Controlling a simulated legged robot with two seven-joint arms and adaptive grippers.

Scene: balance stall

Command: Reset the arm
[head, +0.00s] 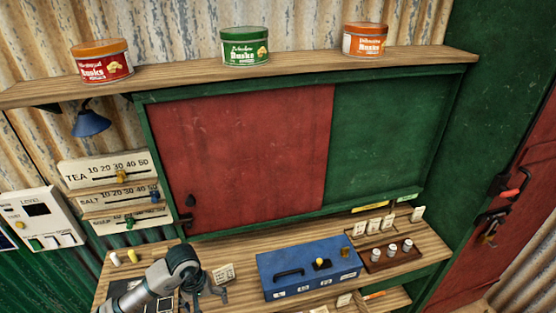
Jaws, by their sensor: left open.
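My left arm comes in from the bottom left, over the left part of the wooden counter (118,286). My left gripper (206,292) is open at its end, with dark fingers pointing down and to the right. I see nothing held between the fingers. The gripper is left of the blue box (297,262), apart from it. A small pale card with marks (223,273) stands just beyond the fingers. My right gripper is not in view.
A small rack (392,257) with several white-topped pieces is right of the box. Slider panels marked TEA (77,176) and SALT (92,204) hang at left. A red sliding panel (250,150) closes part of the back. Tins stand on the upper shelf (190,79).

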